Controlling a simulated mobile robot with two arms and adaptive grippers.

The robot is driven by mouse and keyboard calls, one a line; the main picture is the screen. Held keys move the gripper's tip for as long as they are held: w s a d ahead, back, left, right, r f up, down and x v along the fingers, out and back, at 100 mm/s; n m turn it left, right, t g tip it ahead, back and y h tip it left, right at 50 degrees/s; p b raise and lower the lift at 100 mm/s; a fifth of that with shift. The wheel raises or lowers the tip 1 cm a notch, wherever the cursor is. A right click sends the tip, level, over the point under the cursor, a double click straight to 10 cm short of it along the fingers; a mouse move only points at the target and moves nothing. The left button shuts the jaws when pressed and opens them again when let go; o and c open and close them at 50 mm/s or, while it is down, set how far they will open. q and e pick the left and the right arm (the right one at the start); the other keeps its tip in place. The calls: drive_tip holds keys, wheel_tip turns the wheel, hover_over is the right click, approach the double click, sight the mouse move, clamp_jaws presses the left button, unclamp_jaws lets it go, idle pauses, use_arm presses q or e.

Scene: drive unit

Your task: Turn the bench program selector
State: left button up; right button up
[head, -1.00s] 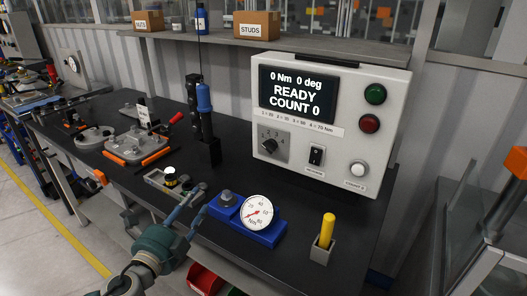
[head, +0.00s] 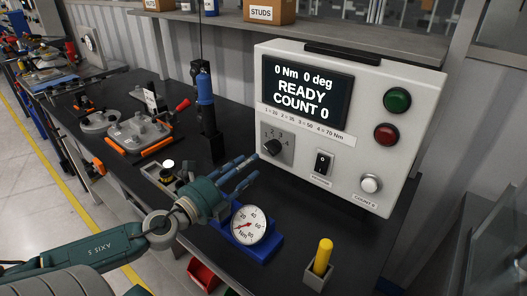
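The program selector is a black rotary knob (head: 272,147) on a grey plate marked 1 to 4, on the front of the white control box (head: 408,125). Its exact setting is too small to read. My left gripper (head: 252,170) is in front of and below the knob, with its blue-grey fingers pointing towards the box. The fingers are spread apart with nothing between them, and they appear clear of the knob. The display (head: 305,92) reads 0 Nm, 0 deg, READY, COUNT 0. My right gripper is not in view.
A blue torque gauge (head: 249,226) sits just below my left gripper. A blue-handled tool (head: 205,100) stands upright left of the box. A yellow-handled piece (head: 322,257) stands in a holder at the front. A black rocker switch (head: 323,162) is right of the knob.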

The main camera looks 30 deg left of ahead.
sight(267, 150)
use_arm(q)
drive_tip(key=w+p, duration=0.1)
drive_tip(key=w, duration=0.5)
drive_tip(key=shift+d, duration=0.15)
drive_tip(key=shift+w+f+p, duration=0.1)
drive_tip(key=shift+w+p, duration=0.2)
drive_tip(key=shift+w, duration=0.4)
drive_tip(key=shift+d, duration=0.1)
drive_tip(key=shift+c, duration=0.7)
clamp_jaws()
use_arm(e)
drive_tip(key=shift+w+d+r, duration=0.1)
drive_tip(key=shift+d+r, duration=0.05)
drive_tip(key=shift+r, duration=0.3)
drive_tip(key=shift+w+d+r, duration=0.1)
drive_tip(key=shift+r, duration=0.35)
